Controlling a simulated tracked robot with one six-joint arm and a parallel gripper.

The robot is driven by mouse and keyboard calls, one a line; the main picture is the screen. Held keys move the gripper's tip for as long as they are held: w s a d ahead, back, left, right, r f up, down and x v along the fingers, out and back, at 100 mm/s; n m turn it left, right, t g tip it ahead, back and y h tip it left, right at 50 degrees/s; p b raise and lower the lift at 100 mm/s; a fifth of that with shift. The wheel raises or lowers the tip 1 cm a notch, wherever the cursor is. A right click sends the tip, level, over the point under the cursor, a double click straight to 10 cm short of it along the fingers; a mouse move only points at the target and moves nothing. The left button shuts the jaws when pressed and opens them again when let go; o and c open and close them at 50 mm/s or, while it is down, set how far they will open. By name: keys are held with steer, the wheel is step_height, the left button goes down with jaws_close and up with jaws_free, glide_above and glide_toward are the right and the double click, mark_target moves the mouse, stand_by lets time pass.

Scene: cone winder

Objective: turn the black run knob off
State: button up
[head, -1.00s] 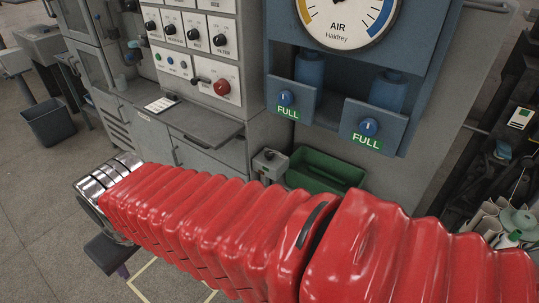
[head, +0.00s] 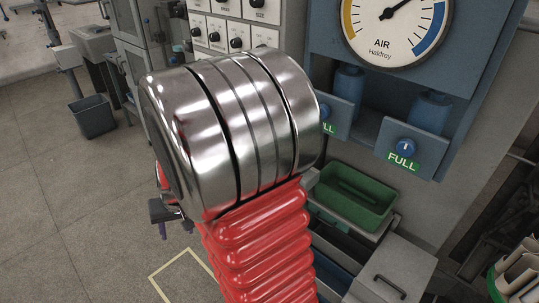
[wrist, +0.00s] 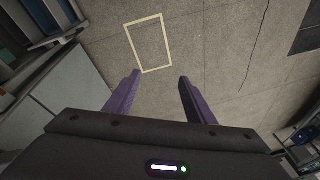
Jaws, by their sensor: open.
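Several black knobs (head: 236,43) sit on white plates on the grey control panel in the head view. Their labels are too small to read, so I cannot tell whether one is the run knob. The lower panel, where a black switch and a red knob showed earlier, is hidden behind my shiny metal arm joint. In the wrist view my gripper (wrist: 159,79) is open, its two purple fingers apart with nothing between them. It points down at the floor, away from the panel. In the head view only a bit of purple shows at the lower left of the joint.
A round AIR gauge (head: 394,22) and blue holders with FULL tags (head: 403,161) are right of the panel. A green tray (head: 352,192) sits below them. A dark bin (head: 92,116) stands at left. A yellow floor outline (wrist: 149,43) lies on clear floor.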

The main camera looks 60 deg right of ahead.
steer(key=w+d+f+m+t+h, duration=0.1)
steer(key=w+d+f+m, duration=0.15)
steer(key=d+f, duration=0.4)
steer(key=w+d+f+m+h, duration=0.2)
steer(key=w+d+f, duration=0.2)
steer(key=d+f, duration=0.3)
steer(key=s+d+f+m+h, duration=0.1)
steer(key=d+f+m+h, duration=0.1)
steer(key=d+f, duration=0.35)
steer(key=d+f+m+h, duration=0.1)
steer(key=d+f+h, duration=0.1)
steer(key=d, duration=0.7)
steer(key=s+d+m+g+h, duration=0.4)
steer(key=s+d+h, duration=0.4)
steer(key=d, duration=0.5)
steer(key=s+d+r+m+g+h, duration=0.1)
steer(key=s+r+m+g+h, duration=0.1)
steer(key=r, duration=0.6)
steer(key=shift+s+d+r+g+h, duration=0.35)
steer(key=shift+s+g+h, duration=0.2)
steer(key=shift+s, duration=0.7)
steer(key=shift+d, duration=0.1)
steer(key=d, duration=0.4)
steer(key=s+d, duration=0.1)
steer(key=d, duration=0.4)
steer(key=s+d, duration=0.1)
steer(key=d, duration=0.3)
steer(key=shift+s+d, duration=0.1)
steer(key=shift+d, duration=0.15)
